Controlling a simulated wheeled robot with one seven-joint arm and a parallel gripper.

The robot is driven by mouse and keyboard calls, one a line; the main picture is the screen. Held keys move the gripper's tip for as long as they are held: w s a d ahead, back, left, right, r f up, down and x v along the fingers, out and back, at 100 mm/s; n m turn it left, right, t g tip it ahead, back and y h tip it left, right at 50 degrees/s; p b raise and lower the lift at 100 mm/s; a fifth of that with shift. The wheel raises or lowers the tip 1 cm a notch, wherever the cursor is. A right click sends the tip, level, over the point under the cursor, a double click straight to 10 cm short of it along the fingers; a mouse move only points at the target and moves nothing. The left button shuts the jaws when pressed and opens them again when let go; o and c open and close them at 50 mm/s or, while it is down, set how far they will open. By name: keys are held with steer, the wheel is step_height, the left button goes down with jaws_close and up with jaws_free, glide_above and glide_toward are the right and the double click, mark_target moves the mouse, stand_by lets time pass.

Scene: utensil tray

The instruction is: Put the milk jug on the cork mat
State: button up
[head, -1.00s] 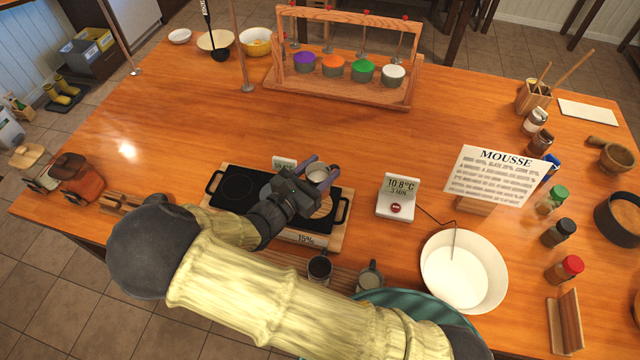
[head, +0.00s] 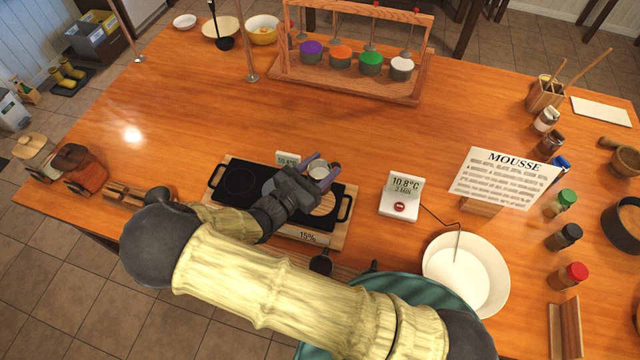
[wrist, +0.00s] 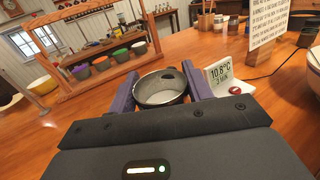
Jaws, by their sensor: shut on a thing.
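My gripper (head: 323,164) is shut on a small grey metal jug, which looks like the milk jug (head: 319,173). In the wrist view the jug (wrist: 160,92) sits upright between the two purple fingers, its round mouth facing up. A round tan disc, which looks like the cork mat (head: 325,206), shows at the right part of a black cooktop (head: 240,184), partly hidden by my gripper. The jug is above or just behind this disc; I cannot tell how high.
A thermometer display (head: 402,192) stands right of the cooktop, wired to a white bowl (head: 466,272). A dark cup (head: 320,264) is close to my arm. A wooden rack (head: 345,82) with coloured pots stands behind. The tabletop between rack and cooktop is clear.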

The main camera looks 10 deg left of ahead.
steer(key=shift+a+f, duration=0.1)
steer(key=shift+f, duration=1.1)
step_height(320, 180, down, 3)
steer(key=shift+w+f+p, duration=0.1)
steer(key=shift+p, duration=0.75)
steer(key=shift+f, duration=0.5)
steer(key=shift+f, duration=0.2)
steer(key=o, duration=1.2)
